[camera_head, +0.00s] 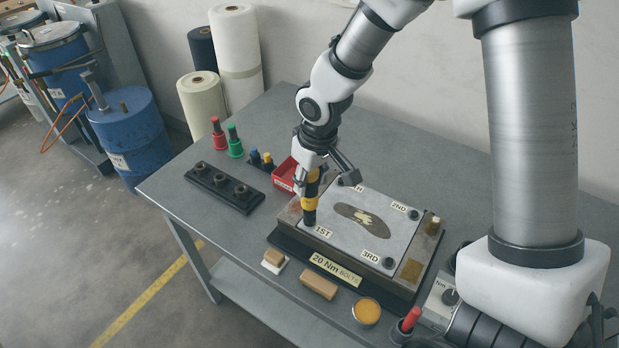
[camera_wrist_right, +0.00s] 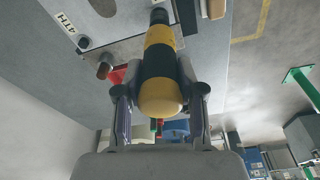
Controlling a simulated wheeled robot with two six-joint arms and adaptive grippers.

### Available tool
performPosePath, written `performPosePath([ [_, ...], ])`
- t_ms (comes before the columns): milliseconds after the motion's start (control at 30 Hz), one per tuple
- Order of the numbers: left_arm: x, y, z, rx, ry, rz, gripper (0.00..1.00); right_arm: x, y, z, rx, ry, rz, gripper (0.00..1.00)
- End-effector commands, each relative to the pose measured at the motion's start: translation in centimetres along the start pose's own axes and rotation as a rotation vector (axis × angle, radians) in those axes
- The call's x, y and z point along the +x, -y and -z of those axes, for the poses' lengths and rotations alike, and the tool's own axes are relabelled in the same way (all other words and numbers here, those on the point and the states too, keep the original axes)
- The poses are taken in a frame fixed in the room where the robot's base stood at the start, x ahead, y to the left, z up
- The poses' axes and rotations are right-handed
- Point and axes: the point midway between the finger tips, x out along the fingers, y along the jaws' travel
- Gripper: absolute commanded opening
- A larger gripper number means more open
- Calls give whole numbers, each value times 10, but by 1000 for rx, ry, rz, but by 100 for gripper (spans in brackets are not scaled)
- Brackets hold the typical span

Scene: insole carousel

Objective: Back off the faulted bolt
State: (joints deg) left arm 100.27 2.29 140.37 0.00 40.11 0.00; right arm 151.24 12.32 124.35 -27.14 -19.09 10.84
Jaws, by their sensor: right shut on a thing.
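My right gripper (camera_head: 313,182) is shut on a yellow and black driver (camera_head: 310,200), which stands nearly upright with its dark tip down at the 1ST corner of the mould plate (camera_head: 340,232). The tip hides what is under it, so I cannot tell whether it sits on a bolt. In the right wrist view the driver (camera_wrist_right: 160,80) lies between both fingers. Dark bolts show at 2ND (camera_head: 413,214) and 3RD (camera_head: 388,263). The 4TH bolt (camera_head: 348,182) is partly hidden by the gripper. My left gripper is out of view.
A black holder with sockets (camera_head: 224,187) and a red bin (camera_head: 285,174) stand left of the plate. Red and green pegs (camera_head: 226,137) stand behind. Blocks (camera_head: 318,285), an amber dish (camera_head: 366,311), a red-handled tool (camera_head: 411,319) and a dial box (camera_head: 440,300) line the front. The left table end is clear.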

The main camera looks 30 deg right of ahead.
Motion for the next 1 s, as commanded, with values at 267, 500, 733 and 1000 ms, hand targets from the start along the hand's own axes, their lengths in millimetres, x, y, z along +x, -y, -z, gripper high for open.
performPosePath([
  [267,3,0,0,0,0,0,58,3,0,0,0,-1,0,0],
  [500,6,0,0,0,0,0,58,6,0,-1,0,-1,0,0],
  [733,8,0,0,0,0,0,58,9,0,-1,0,-1,0,0],
  [1000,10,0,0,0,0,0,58,12,0,-2,0,-1,0,0],
])
